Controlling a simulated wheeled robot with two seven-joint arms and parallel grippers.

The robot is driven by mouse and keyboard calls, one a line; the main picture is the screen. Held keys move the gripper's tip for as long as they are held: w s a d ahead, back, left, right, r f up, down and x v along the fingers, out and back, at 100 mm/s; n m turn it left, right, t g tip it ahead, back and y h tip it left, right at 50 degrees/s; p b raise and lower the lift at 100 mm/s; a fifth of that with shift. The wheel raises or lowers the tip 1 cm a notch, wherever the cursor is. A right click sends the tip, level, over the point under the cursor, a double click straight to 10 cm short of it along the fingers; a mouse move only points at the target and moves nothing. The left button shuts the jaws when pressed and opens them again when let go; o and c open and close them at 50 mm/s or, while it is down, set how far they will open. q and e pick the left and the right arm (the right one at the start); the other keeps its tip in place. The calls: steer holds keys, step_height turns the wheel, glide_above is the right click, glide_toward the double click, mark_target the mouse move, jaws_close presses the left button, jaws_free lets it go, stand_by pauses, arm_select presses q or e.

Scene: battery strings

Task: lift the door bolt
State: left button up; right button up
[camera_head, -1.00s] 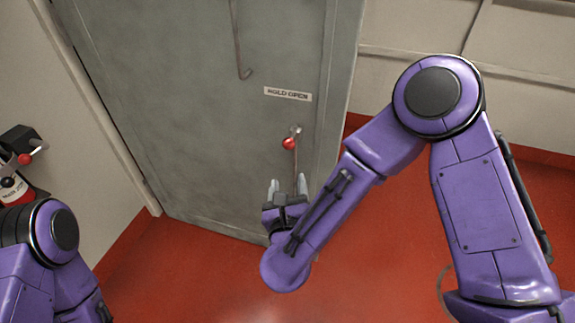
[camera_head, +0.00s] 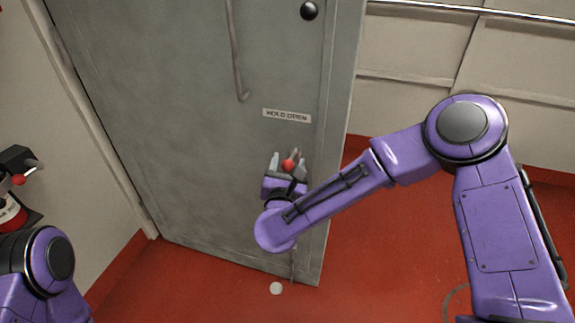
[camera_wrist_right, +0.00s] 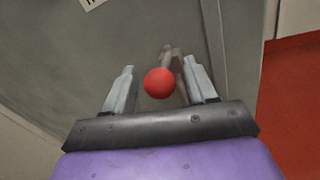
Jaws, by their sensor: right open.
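The door bolt is a thin rod with a red ball knob (camera_head: 288,165) low on the grey door (camera_head: 190,130). In the right wrist view the red knob (camera_wrist_right: 159,82) sits between the two fingers, with the bolt's metal stem behind it. My right gripper (camera_head: 288,162) is open around the knob; I see a gap on both sides of it in the wrist view. The lower rod shows below my wrist, reaching toward the floor. My left arm is at the lower left edge of the head view, and its gripper is out of view.
A "HOLD OPEN" label (camera_head: 287,116) is on the door above the bolt, beside a hanging hook rod (camera_head: 237,60). A dark round knob (camera_head: 309,11) is higher up. A pale disc (camera_head: 276,288) lies on the red floor. A red-knobbed fixture (camera_head: 18,180) is at the left.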

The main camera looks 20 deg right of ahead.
mark_target(287, 161)
jaws_close()
step_height(287, 161, up, 4)
steer(key=shift+w+r+p, duration=0.15)
steer(key=shift+r+p, duration=0.1)
steer(key=shift+p, duration=0.8)
steer(key=shift+r, duration=0.1)
jaws_free()
steer(key=shift+s, duration=0.2)
steer(key=shift+a, duration=0.1)
steer(key=b+v, duration=0.1)
steer(key=v, duration=0.9)
steer(key=shift+s, duration=0.25)
